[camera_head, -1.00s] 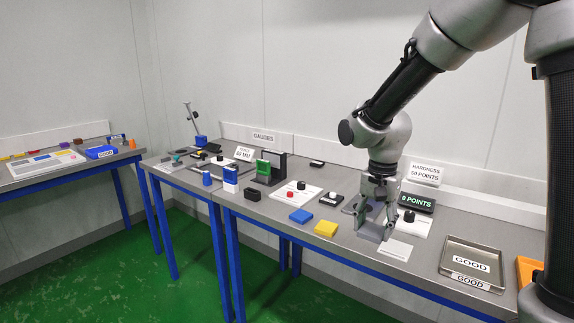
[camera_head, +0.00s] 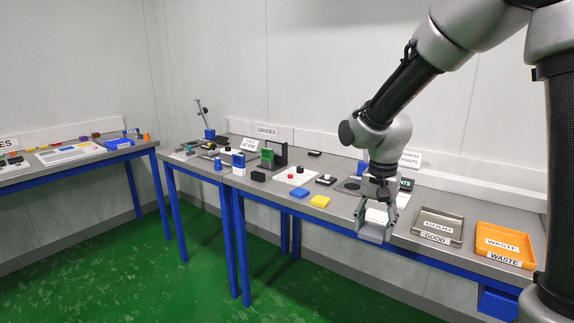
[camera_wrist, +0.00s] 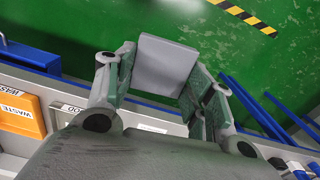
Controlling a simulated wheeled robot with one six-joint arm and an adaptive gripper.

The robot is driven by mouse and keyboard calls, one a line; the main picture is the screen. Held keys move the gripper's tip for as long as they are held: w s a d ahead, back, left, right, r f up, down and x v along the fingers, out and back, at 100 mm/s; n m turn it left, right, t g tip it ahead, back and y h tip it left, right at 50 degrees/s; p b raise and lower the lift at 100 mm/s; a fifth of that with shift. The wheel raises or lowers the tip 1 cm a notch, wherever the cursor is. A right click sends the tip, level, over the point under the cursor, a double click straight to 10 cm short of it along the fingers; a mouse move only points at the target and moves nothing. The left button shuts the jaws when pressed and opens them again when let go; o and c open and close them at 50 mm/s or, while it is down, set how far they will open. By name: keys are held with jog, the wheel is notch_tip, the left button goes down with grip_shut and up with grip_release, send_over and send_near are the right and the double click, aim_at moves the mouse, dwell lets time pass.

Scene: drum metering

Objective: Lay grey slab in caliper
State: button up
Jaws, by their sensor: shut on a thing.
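A grey slab (camera_head: 372,233) is held in my gripper (camera_head: 376,222), between its two fingers. In the head view it is in front of the table's front edge. In the wrist view the slab (camera_wrist: 163,66) stands out past the fingertips of my gripper (camera_wrist: 160,78), with green floor behind it. The gripper is shut on the slab's two sides.
A grey GOOD tray (camera_head: 459,225) and an orange WASTE tray (camera_head: 526,243) are at the right. My arm partly hides the hardness sign and display. Green floor (camera_head: 180,275) is open in front.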

jog(key=shift+w+a+r+n, duration=0.15)
jog(key=shift+w+n, duration=0.3)
jog(key=shift+n, duration=0.25)
jog(key=w+d+f+n, duration=0.2)
jog(key=w+f+n, duration=0.4)
jog(key=w+f, duration=0.1)
jog(key=d+f+m, duration=0.1)
jog(key=d+f, duration=0.5)
jog(key=f, duration=0.2)
jog(key=shift+s+f, duration=0.15)
jog(key=shift+f, duration=0.15)
jog(key=shift+s+d, duration=0.1)
